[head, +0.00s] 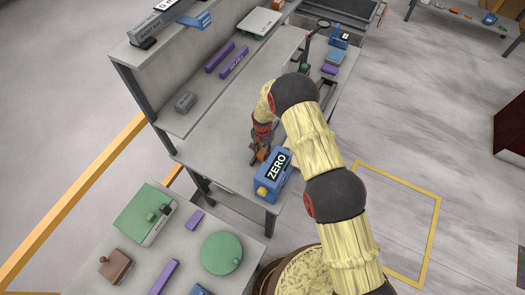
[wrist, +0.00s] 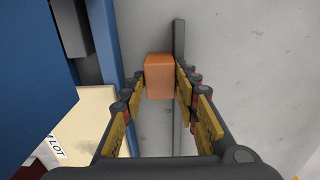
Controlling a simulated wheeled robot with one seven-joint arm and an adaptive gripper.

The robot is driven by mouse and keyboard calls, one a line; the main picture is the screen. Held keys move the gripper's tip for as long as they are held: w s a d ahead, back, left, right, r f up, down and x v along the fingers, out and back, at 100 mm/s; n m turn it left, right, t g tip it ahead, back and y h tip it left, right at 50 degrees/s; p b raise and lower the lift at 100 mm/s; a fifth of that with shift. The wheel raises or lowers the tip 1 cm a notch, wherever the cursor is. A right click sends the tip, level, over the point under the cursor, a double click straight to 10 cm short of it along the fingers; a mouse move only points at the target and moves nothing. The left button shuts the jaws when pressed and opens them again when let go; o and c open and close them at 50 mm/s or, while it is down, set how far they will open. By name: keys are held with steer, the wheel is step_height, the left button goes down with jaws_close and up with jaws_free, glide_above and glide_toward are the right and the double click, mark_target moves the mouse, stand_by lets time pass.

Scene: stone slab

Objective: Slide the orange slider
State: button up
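The orange slider (wrist: 160,76) shows in the wrist view as a block between my two fingertips. A dark grey bar (wrist: 179,42) runs beside it on the right. My gripper (wrist: 161,88) is open, one yellow-padded finger on each side of the block, with narrow gaps showing. I cannot tell whether either finger touches it. In the head view, my gripper (head: 260,152) points down at the bench top, just beside the blue ZERO box; the slider is hard to make out there.
The blue ZERO box (head: 273,178) stands close to my gripper at the bench's front edge; blue surfaces (wrist: 104,50) fill the left of the wrist view. Purple bars (head: 233,62) and a grey block (head: 185,102) lie on the shelf behind. The bench top (head: 225,118) behind my gripper is mostly clear.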

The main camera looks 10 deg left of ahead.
steer(key=c, duration=0.6)
jaws_close()
steer(key=shift+w, duration=0.1)
steer(key=w+d+b, duration=0.1)
steer(key=w+b, duration=0.3)
steer(key=w, duration=0.1)
steer(key=w+d+b, duration=0.1)
steer(key=w+b, duration=0.2)
steer(key=shift+d+f, duration=0.2)
steer(key=shift+d, duration=0.15)
steer(key=shift+w+d+r+b, duration=0.15)
steer(key=shift+w+d+b, duration=0.05)
steer(key=shift+w+b, duration=0.2)
steer(key=shift+r, duration=0.1)
steer(key=o, duration=1.1)
jaws_free()
